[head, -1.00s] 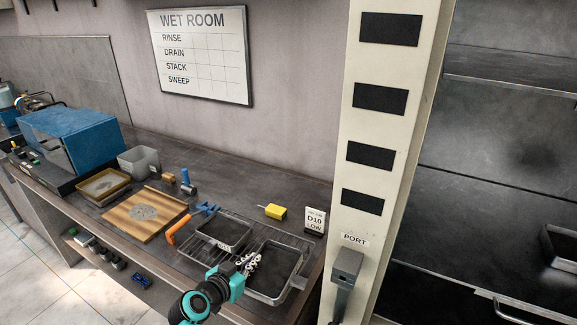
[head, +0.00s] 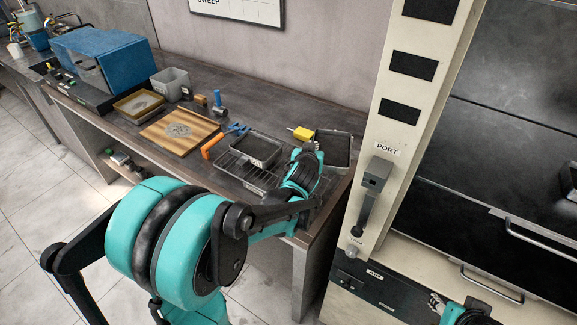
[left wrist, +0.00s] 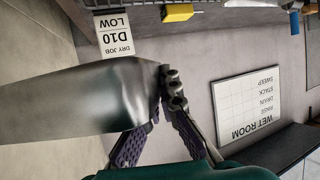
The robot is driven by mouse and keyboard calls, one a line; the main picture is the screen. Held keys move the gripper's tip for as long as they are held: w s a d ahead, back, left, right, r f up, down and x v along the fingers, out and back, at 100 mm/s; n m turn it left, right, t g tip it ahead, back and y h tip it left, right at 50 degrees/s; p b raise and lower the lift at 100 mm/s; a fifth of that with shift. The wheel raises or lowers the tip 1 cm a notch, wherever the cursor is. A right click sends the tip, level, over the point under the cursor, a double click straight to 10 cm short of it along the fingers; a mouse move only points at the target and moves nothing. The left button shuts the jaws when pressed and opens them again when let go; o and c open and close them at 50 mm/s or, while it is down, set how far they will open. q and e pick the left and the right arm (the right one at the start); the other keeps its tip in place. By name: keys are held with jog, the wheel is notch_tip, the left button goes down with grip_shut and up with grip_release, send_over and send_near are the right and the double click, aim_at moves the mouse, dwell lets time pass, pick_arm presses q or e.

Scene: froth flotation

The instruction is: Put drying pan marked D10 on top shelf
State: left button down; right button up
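A dark metal drying pan (head: 336,150) with a pale rim is at my left gripper (head: 310,150), over the right end of the wire rack. In the left wrist view the pan (left wrist: 85,100) fills the left side, and the purple fingers of the left gripper (left wrist: 168,95) close on its edge. No mark on this pan is readable. Another pan (head: 262,150) sits on the rack; its front label is too small to read.
The wire rack (head: 232,166) lies on the dark bench. A pale post with a PORT handle (head: 372,180) stands between the bench and a dark shelved cabinet (head: 510,165). Another dark pan (head: 572,193) is cut off at the right edge. A yellow block (head: 303,133) is behind the rack.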

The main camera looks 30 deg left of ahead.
pick_arm(q)
jog(key=b, duration=0.4)
send_over(281, 166)
notch_tip(281, 166, down, 7)
jog(key=shift+r, duration=0.1)
notch_tip(281, 166, down, 4)
jog(key=shift+a+f+b, duration=0.1)
jog(key=shift+a+b, duration=0.05)
jog(key=shift+b, duration=1)
jog(key=c, duration=2)
grip_release()
jog(key=shift+c, duration=0.2)
jog(key=shift+o, duration=0.2)
